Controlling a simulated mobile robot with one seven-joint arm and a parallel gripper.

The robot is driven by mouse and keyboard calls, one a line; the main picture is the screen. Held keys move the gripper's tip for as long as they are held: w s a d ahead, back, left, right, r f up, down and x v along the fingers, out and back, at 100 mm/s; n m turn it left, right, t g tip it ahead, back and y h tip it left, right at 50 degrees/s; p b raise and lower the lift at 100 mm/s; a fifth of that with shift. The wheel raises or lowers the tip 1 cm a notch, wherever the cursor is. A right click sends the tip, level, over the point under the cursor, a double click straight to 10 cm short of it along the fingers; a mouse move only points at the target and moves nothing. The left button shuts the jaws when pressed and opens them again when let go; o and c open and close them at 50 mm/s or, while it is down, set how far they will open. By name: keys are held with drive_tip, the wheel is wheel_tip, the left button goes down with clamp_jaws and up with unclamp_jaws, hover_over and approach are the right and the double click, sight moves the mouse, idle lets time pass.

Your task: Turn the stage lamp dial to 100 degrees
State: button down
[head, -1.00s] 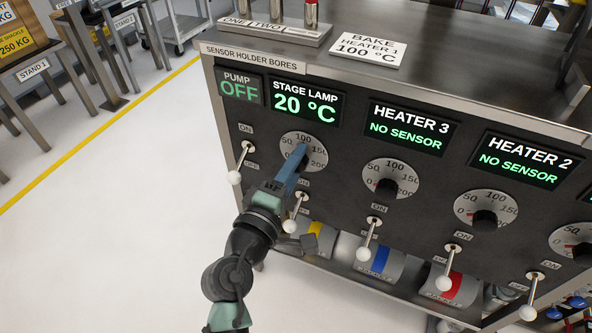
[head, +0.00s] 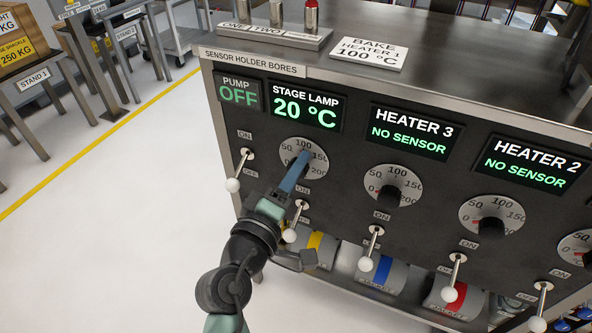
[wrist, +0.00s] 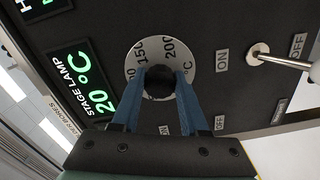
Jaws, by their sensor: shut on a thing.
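The stage lamp dial (head: 296,150) is a pale scale disc marked 50 to 200, under the stage lamp display (head: 306,107), which reads 20 °C. In the wrist view, the dial's black knob (wrist: 160,84) sits between the blue fingers of my gripper (wrist: 158,76). My gripper (head: 303,158) is shut on the knob, with fingers on both sides of it. In the head view the fingers hide the knob and part of the scale, so I cannot see where its pointer stands.
A white-knobbed lever (head: 294,222) stands just below the dial, close to my gripper. Another lever (head: 238,172) is to its left. The heater 3 dial (head: 392,185) is to the right. A card (head: 355,53) on top reads Bake Heater 1, 100 °C.

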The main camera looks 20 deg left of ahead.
drive_tip(key=shift+c, duration=2.1)
unclamp_jaws()
drive_tip(key=shift+s, duration=0.1)
drive_tip(key=s+p, duration=0.1)
drive_tip(key=s, duration=1.1)
drive_tip(key=shift+s+a, duration=0.2)
drive_tip(key=shift+s, duration=0.2)
